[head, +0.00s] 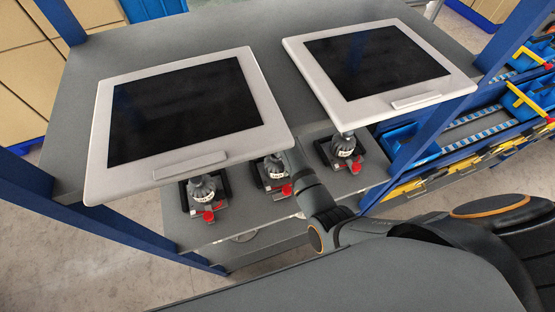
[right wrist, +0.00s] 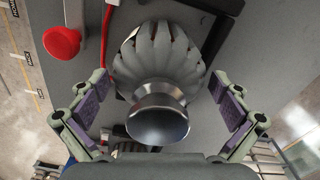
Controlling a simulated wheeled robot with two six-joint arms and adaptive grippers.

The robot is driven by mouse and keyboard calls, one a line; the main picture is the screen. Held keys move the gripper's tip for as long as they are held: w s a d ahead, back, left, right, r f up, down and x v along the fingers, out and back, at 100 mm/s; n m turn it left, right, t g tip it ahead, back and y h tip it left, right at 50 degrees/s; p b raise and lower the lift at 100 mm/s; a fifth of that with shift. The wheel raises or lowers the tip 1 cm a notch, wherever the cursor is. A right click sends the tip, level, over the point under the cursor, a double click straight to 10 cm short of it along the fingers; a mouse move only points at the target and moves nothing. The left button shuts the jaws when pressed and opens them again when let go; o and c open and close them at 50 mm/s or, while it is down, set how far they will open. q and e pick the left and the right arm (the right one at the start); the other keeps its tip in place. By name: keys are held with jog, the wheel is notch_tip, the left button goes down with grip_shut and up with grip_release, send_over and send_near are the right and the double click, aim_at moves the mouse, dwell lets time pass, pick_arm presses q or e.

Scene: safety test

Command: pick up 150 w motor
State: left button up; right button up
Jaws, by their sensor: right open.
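Three dark grey motor-like units with red parts stand in a row on the shelf in the head view: a left one (head: 202,188), a middle one (head: 272,170) and a right one (head: 344,146). I cannot read which is the 150 W motor. My left gripper is not in view.
Two white-framed screens, left (head: 272,112) and right (head: 296,62), overhang the units. A red round knob (right wrist: 61,42) is beside the ribbed motor. Blue posts flank the grey shelf (head: 247,222). Blue bins (head: 415,150) stand at right.

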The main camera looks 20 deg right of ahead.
jog(key=shift+w+f, duration=0.1)
jog(key=shift+w, duration=0.1)
jog(key=shift+s+a, duration=0.1)
jog(key=shift+a, duration=0.1)
jog(key=shift+s+a+r, duration=0.2)
jog(key=shift+c, duration=1.1)
jog(key=shift+s+a+r, duration=0.1)
jog(key=shift+s+r, duration=0.05)
jog(key=shift+s, duration=0.05)
jog(key=shift+c, duration=2.2)
jog(key=shift+d, duration=0.2)
jog(key=c, duration=1)
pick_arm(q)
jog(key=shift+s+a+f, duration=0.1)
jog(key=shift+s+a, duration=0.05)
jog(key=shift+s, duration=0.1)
pick_arm(e)
jog(key=shift+w, duration=0.15)
